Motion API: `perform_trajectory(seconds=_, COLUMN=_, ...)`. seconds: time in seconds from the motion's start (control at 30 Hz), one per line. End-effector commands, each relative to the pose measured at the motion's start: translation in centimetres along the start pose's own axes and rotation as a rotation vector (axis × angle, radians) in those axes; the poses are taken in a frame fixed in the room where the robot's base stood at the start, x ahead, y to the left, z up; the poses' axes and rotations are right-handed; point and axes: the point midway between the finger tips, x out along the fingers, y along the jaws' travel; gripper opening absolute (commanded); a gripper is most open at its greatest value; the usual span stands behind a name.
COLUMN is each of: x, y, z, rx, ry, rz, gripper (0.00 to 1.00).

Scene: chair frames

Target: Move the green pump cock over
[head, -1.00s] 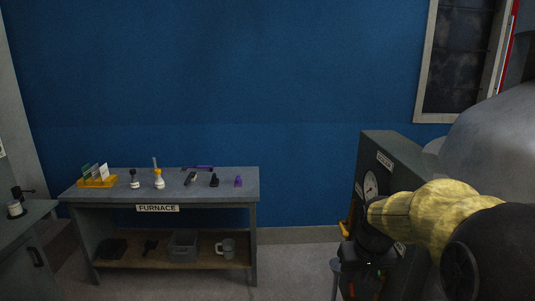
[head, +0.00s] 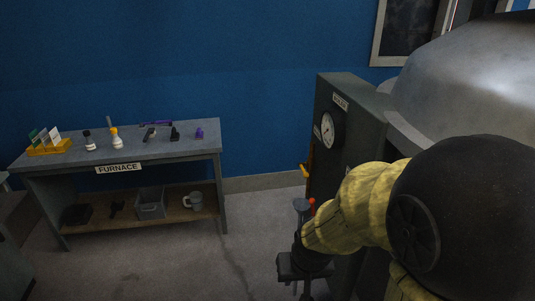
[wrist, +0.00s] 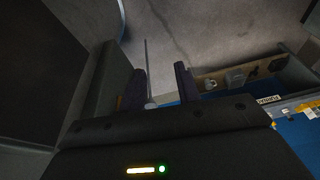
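I cannot make out a green pump cock in either view. My gripper (head: 302,278) hangs low in front of the grey cabinet in the head view, partly hidden by its own body. In the wrist view my gripper (wrist: 161,84) has its two dark fingers apart. A thin grey rod with a rounded end (wrist: 150,104) shows between them; I cannot tell how far beyond the fingers it is. The grey cabinet (head: 347,92) carries a round gauge (head: 331,129). An orange handle (head: 306,170) and a red knob (head: 312,201) show by its left side.
A bench labelled FURNACE (head: 118,168) stands at left with small items on top and a grey bin (head: 150,203) and mug (head: 193,200) on its shelf. A large grey metal dome (head: 470,75) is at right. The floor (head: 250,225) between bench and cabinet is clear.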

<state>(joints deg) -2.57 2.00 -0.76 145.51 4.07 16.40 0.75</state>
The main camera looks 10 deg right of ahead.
Motion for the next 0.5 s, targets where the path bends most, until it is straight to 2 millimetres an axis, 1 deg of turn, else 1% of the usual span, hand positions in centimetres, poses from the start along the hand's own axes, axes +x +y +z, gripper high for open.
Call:
perform_trajectory(seconds=0.03, x=0.4, y=-1.2, z=-1.2, rx=0.024, ry=0.026, rz=-0.018, gripper=0.33)
perform_trajectory(seconds=0.17, x=1.9, y=-4.5, z=-5.5, rx=0.152, ry=0.139, rz=-0.065, gripper=0.33)
perform_trajectory(seconds=0.2, x=2.4, y=-5.6, z=-7.0, rx=0.199, ry=0.182, rz=-0.074, gripper=0.33)
perform_trajectory(seconds=0.3, x=3.7, y=-8.0, z=-10.3, rx=0.324, ry=0.290, rz=-0.077, gripper=0.33)
perform_trajectory(seconds=0.4, x=4.9, y=-9.8, z=-12.9, rx=0.445, ry=0.403, rz=-0.054, gripper=0.33)
perform_trajectory(seconds=0.5, x=5.8, y=-11.3, z=-14.8, rx=0.555, ry=0.521, rz=-0.008, gripper=0.33)
